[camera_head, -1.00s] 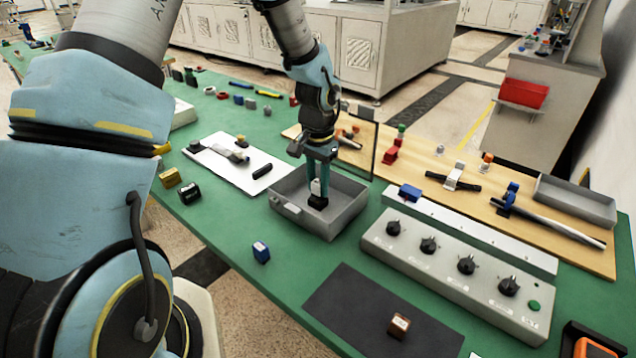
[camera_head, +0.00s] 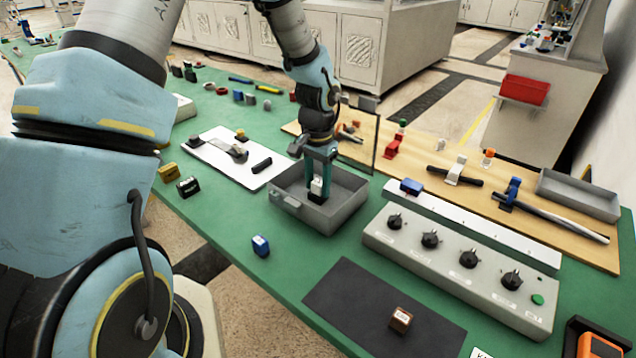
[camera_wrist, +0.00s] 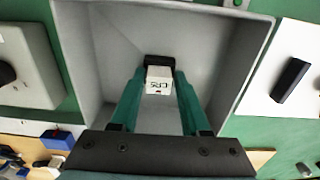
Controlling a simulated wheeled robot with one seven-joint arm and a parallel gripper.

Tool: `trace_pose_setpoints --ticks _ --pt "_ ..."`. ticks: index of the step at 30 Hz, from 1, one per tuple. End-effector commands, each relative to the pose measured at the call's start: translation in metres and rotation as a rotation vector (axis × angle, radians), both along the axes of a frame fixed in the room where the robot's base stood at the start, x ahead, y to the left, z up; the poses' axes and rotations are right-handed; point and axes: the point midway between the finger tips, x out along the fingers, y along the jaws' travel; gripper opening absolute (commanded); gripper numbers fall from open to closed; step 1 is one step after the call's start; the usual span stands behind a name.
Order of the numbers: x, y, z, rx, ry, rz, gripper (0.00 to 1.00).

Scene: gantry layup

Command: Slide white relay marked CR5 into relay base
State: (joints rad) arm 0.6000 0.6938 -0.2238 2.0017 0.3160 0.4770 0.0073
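The white relay marked CR5 (camera_wrist: 159,80) is between my gripper's fingertips, with its lettering facing the wrist camera. It also shows in the head view (camera_head: 317,186), low inside the grey tray. My gripper (camera_head: 318,185) points down into the tray, its green fingers against the relay's two sides. A black part (camera_wrist: 161,61) lies directly beyond the relay; I cannot tell whether it is the relay's own foot or a separate base. A long black block (camera_head: 262,165) lies on the white plate; I cannot tell whether it is the relay base.
The grey tray (camera_head: 345,216) has walls around my fingers. The white plate (camera_head: 215,150) is left of it, the knobbed control box (camera_head: 455,262) right. A blue block (camera_head: 261,246) stands in front; a brown block (camera_head: 400,320) sits on a dark mat (camera_head: 345,300). Green table between is clear.

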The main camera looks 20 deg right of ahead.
Motion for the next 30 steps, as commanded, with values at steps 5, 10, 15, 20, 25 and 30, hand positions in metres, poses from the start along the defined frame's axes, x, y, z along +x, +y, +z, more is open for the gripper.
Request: trace_pose_setpoints --ticks 5,10,15,20,25,30 --pt "-0.002 0.0 -0.001 0.0 0.004 -0.002 0.69" --pt "-0.002 0.0 -0.001 0.001 0.003 -0.002 0.69" --pt "-0.001 0.0 0.0 0.001 0.003 -0.001 0.69" --pt "0.0 -0.001 0.013 -0.003 -0.001 0.0 0.69" --pt "0.0 -0.001 0.045 -0.002 -0.002 0.0 0.69" --pt "0.0 -0.001 0.078 -0.003 -0.001 0.0 0.69"
